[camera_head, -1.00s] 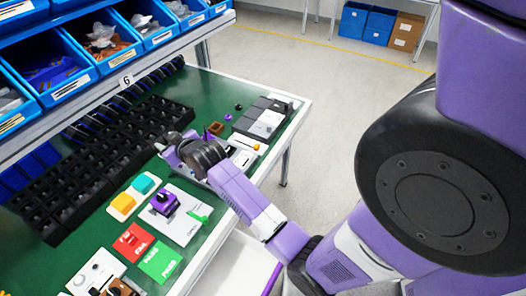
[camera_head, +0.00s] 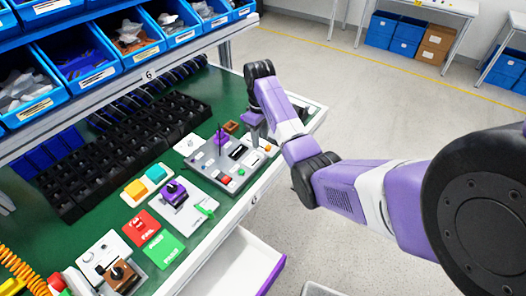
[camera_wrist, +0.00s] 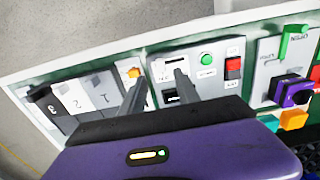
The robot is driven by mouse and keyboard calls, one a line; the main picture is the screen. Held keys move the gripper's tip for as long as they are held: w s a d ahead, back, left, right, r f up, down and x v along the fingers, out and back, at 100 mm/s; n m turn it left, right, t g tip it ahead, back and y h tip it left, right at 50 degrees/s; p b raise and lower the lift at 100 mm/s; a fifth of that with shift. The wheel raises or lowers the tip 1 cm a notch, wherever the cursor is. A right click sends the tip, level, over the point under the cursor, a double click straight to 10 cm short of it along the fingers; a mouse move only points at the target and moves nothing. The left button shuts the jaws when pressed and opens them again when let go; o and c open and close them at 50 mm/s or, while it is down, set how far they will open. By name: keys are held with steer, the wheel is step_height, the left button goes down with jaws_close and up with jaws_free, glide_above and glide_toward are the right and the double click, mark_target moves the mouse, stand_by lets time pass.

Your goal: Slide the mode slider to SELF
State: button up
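A narrow white strip with an orange knob (camera_wrist: 134,72) stands between the grey control panel and the numbered blocks in the wrist view. It looks like the slider; its labels are not legible. In the head view the orange knob (camera_head: 267,148) shows just right of my gripper (camera_head: 250,133). My gripper points down over the table. In the wrist view my gripper (camera_wrist: 160,79) has two fingers apart with nothing between them. The left finger overlaps the strip close to the knob, and the right finger lies over the grey panel (camera_wrist: 215,85). Contact cannot be told.
The grey panel has a green button (camera_wrist: 206,59) and a red switch (camera_wrist: 233,67). Numbered grey blocks (camera_wrist: 78,100) lie on the strip's other side. A purple knob (camera_head: 174,190) and colored buttons sit further left. A black rack (camera_head: 125,145) lines the back; an open drawer (camera_head: 235,262) juts out front.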

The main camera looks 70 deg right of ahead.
mark_target(260, 154)
steer(key=shift+w+a+f+p, duration=0.1)
steer(key=shift+f+p, duration=0.2)
steer(key=shift+f, duration=3.3)
jaws_close()
